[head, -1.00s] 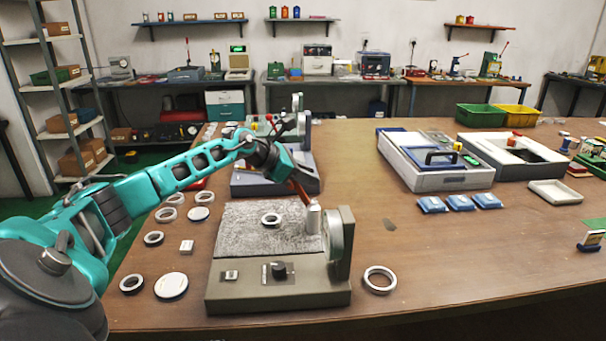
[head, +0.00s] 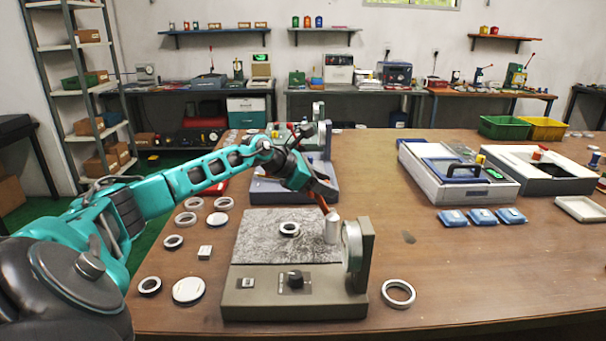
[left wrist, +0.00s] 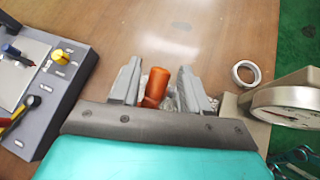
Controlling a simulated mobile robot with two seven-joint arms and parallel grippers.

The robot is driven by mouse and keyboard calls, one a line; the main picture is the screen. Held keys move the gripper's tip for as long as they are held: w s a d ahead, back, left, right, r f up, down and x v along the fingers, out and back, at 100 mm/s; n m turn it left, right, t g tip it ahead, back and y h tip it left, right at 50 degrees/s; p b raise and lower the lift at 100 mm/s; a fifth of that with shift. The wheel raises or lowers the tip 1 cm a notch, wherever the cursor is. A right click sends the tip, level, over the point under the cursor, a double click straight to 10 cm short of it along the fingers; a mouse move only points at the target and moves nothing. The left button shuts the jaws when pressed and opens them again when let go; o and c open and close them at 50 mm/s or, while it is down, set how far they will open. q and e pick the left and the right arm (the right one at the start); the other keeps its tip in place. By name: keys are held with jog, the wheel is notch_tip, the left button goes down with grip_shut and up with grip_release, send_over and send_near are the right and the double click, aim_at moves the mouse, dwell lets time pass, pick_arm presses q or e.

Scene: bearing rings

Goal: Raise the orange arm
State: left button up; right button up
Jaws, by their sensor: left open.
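The orange arm (head: 322,203) rises from a light metal post (head: 332,228) at the right side of the grey-green device (head: 295,305). In the left wrist view its rounded orange end (left wrist: 155,86) stands between my two grey fingers. My left gripper (head: 326,190) is open around the orange arm, with a visible gap on each side in the left wrist view (left wrist: 158,88). The arm's lower part is partly hidden there. My right gripper is not in view.
A round dial (head: 353,246) stands upright at the device's right edge, close to the post. A ring (head: 289,229) lies on the device's speckled plate. Another ring (head: 398,293) lies on the table to the right. A blue-grey device (head: 280,190) stands behind.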

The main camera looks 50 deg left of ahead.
pick_arm(q)
jog(key=b+v, duration=0.3)
jog(key=v, duration=0.8)
jog(key=shift+s+b, duration=0.25)
jog(key=shift+b, duration=0.1)
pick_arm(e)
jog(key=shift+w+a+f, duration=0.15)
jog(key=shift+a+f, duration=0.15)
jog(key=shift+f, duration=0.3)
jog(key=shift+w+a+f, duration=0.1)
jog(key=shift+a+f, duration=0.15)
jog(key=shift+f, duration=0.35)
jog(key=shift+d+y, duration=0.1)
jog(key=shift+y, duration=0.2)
